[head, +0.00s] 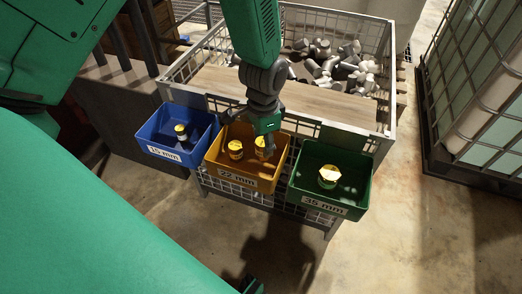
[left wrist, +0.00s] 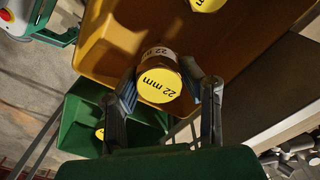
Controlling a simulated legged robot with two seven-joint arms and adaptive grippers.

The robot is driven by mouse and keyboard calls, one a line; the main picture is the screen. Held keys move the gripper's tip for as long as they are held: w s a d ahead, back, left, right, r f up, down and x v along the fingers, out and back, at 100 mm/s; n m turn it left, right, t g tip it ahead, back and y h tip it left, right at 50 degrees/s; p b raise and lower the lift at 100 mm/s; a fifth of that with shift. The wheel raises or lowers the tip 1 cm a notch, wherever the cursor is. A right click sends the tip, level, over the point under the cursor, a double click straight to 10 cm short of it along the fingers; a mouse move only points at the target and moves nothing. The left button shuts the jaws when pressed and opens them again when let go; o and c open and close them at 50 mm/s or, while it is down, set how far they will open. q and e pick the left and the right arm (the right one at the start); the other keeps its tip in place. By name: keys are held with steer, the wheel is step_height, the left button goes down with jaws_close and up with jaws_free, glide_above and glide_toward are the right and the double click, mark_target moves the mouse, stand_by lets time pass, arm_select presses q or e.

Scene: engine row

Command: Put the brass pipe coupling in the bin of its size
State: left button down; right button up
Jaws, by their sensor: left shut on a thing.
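The brass pipe coupling (head: 261,153), with a yellow "22 mm" top, is between the fingers of my left gripper (head: 263,140). The left wrist view shows the coupling (left wrist: 161,80) held between both fingertips (left wrist: 168,88), within the orange bin's outline. The orange bin (head: 237,181) is labelled 22 mm. I cannot tell whether the coupling touches its floor. Another yellow-topped coupling (head: 235,149) stands to its left in the same bin. The blue bin (head: 153,136), labelled 15 mm, and the green bin (head: 363,187), labelled 35 mm, each hold one yellow-topped piece. My right gripper is out of view.
The bins hang in a row on the front of a wire cage (head: 382,133). A wooden board (head: 215,84) lies behind them, with a heap of grey metal parts (head: 335,65) beyond. A caged tank (head: 485,100) stands at right. Concrete floor at front right is clear.

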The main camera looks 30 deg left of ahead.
mark_target(263, 141)
arm_select(q)
steer(key=shift+d+f+b, duration=0.1)
steer(key=shift+f+b, duration=0.45)
steer(key=shift+f, duration=1.75)
steer(key=shift+f, duration=0.1)
steer(key=c, duration=1)
jaws_free()
step_height(263, 141, up, 12)
steer(key=p, duration=0.3)
